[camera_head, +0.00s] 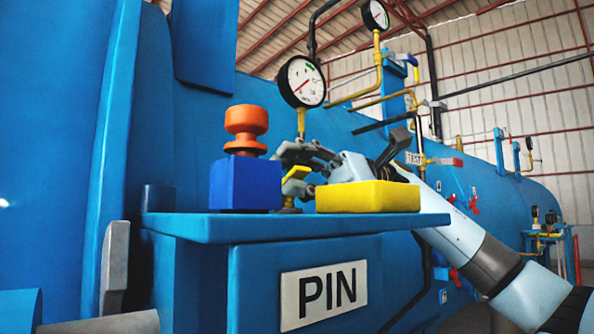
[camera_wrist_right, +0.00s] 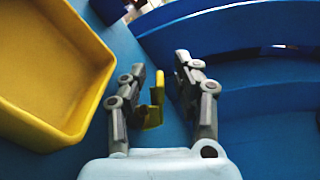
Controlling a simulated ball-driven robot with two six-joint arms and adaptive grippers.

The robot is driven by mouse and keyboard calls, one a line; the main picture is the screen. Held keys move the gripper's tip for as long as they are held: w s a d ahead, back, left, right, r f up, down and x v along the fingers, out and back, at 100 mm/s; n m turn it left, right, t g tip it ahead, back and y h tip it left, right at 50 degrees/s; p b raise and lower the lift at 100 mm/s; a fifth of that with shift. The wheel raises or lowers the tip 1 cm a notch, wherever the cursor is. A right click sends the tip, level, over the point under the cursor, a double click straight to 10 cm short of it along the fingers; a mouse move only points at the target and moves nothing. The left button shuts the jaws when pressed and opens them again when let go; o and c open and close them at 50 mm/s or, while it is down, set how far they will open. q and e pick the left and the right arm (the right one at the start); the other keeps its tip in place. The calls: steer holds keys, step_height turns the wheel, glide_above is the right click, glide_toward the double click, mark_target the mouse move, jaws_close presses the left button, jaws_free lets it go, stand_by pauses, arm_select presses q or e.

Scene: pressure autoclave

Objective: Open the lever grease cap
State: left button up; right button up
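The cap's body is mostly hidden. I cannot make out my left gripper in the head view.
A blue block (camera_head: 245,185) with an orange knob (camera_head: 246,130) and a yellow tray (camera_head: 367,197) sit on the blue shelf (camera_head: 290,225) marked PIN. A pressure gauge (camera_head: 302,82) rises just above my right gripper. The blue vessel wall is close behind.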

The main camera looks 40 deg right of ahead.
steer(key=shift+c, duration=0.2)
jaws_close()
